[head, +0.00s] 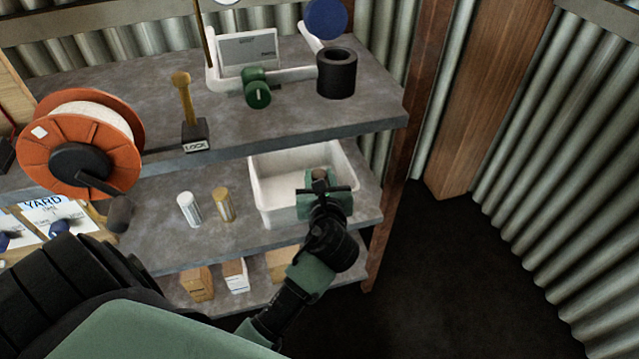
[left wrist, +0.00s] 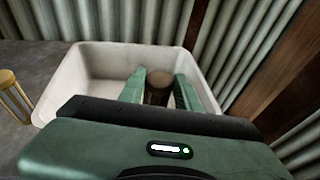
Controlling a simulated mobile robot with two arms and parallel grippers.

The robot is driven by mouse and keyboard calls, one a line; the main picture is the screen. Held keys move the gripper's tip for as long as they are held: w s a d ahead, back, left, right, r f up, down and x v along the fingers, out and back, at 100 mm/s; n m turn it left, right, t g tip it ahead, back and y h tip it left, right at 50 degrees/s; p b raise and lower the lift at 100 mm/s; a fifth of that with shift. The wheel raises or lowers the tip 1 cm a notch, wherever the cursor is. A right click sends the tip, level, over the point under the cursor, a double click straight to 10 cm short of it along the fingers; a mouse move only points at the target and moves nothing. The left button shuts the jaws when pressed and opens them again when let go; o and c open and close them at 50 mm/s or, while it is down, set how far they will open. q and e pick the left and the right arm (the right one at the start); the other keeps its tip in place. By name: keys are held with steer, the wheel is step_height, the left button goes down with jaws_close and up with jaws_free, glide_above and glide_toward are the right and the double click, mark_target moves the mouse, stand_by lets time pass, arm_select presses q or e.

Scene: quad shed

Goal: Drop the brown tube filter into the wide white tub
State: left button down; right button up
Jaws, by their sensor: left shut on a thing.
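The wide white tub (head: 273,215) stands on the middle shelf at its right end, open upward. It fills the upper middle of the left wrist view (left wrist: 97,62). My left gripper (head: 322,182) is over the right part of the tub. In the left wrist view its two green fingers (left wrist: 160,90) are closed on a dark brown round thing, which I take as the brown tube filter (left wrist: 159,84). The filter's lower end is hidden, so I cannot tell how far it is from the tub floor. My right gripper is not in view.
A white cylinder (head: 189,209) and a yellow-tan one (head: 223,204) stand left of the tub. The upper shelf (head: 290,115) holds a lock tag (head: 195,135), a black roll (head: 336,73) and a green object (head: 256,87). A brown post (head: 400,140) is at the right; small boxes (head: 235,275) are below.

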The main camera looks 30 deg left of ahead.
arm_select(q)
steer(key=shift+f, duration=0.5)
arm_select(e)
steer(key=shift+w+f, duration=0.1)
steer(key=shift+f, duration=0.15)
arm_select(q)
steer(key=shift+f, duration=0.55)
steer(key=c, duration=1)
jaws_free()
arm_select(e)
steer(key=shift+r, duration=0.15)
